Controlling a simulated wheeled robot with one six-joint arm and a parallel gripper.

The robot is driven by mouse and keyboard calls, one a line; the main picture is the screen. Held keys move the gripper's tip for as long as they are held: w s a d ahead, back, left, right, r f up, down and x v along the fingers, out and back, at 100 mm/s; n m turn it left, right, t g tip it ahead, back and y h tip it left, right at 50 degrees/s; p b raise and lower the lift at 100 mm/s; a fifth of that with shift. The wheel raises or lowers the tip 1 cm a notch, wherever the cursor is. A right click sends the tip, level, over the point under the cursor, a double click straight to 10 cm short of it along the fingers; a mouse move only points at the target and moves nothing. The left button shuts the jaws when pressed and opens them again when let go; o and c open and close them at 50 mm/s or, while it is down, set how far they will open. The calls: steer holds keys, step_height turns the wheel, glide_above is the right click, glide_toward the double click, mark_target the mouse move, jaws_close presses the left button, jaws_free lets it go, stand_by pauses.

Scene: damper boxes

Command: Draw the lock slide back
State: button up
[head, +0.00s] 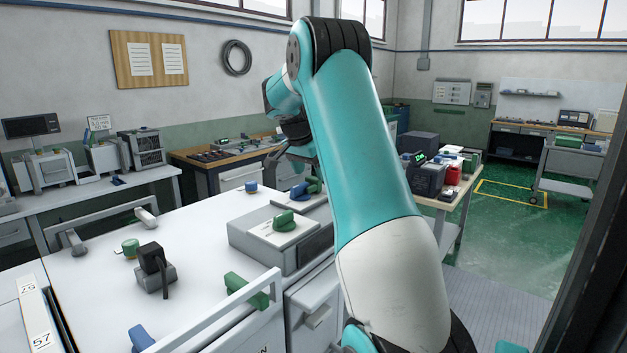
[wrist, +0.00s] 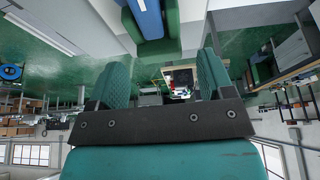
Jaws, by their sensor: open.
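My gripper (wrist: 163,72) shows in the wrist view with its two ribbed teal fingers wide apart and nothing between them. A blue bar with green sides (wrist: 152,22) lies beyond the fingertips at the top of that view, apart from them. In the head view my arm reaches over the white bench, and its dark wrist end hangs near a blue piece (head: 299,191) and a green piece (head: 314,186) on the far grey box. My fingers are not clear there. I cannot tell for certain which part is the lock slide.
A nearer grey box (head: 262,238) carries a green knob (head: 284,220).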

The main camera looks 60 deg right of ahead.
mark_target(313, 178)
steer(key=shift+p+x, duration=0.3)
steer(key=shift+x, duration=1.55)
